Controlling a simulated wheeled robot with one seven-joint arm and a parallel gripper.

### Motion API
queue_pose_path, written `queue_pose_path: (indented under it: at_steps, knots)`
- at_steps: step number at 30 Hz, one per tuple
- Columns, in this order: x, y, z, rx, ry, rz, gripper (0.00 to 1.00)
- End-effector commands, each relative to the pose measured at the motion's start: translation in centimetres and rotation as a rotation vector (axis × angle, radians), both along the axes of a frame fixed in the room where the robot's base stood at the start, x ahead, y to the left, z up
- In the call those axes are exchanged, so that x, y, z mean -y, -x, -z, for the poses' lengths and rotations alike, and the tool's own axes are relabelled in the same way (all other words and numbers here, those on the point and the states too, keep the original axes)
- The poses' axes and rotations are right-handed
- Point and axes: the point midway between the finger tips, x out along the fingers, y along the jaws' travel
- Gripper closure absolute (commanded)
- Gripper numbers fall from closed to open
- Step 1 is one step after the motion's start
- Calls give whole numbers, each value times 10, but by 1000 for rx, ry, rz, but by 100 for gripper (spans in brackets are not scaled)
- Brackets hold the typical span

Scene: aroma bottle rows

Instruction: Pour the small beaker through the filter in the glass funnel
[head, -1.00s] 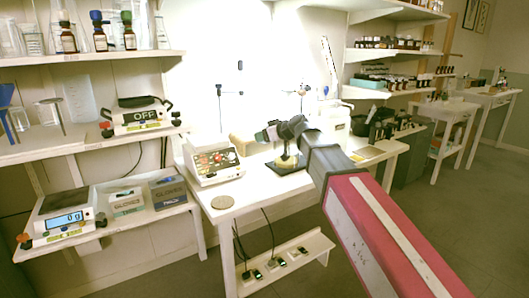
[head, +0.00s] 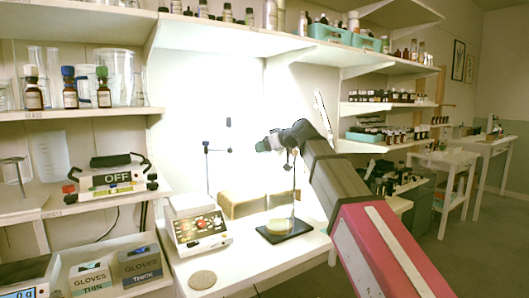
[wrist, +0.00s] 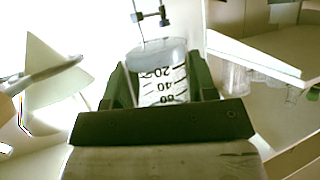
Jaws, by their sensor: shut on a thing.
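My gripper (wrist: 158,88) is shut on the small beaker (wrist: 163,72), a clear glass with black 20, 40 and 60 marks. In the head view my gripper (head: 268,144) is up above the dark stand base (head: 298,226), and the beaker is hard to make out there. In the wrist view a white cone, apparently the filter in the glass funnel (wrist: 52,72), stands left of the beaker, apart from it, with a pale rod or arm in front. The funnel's glass is washed out. A round vessel with pale yellowish contents (head: 279,227) sits on the stand base.
A round tan disc (head: 202,280) lies at the table front. A thin clamp stand (head: 207,170) is behind. Bottle shelves (head: 225,37) run above. The table front centre is clear.

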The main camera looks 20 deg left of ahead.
Motion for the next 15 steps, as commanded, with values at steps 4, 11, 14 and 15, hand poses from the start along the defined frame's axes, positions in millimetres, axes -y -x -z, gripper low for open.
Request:
queue_pose_path:
  at_steps: [4,11,14,15]
  knots:
    - [0,-4,-2,-47,-11,0,72]
    - [2,-10,-4,-130,-32,1,72]
    - [2,-11,-6,-155,-38,0,72]
    - [2,-11,-7,-159,-40,0,72]
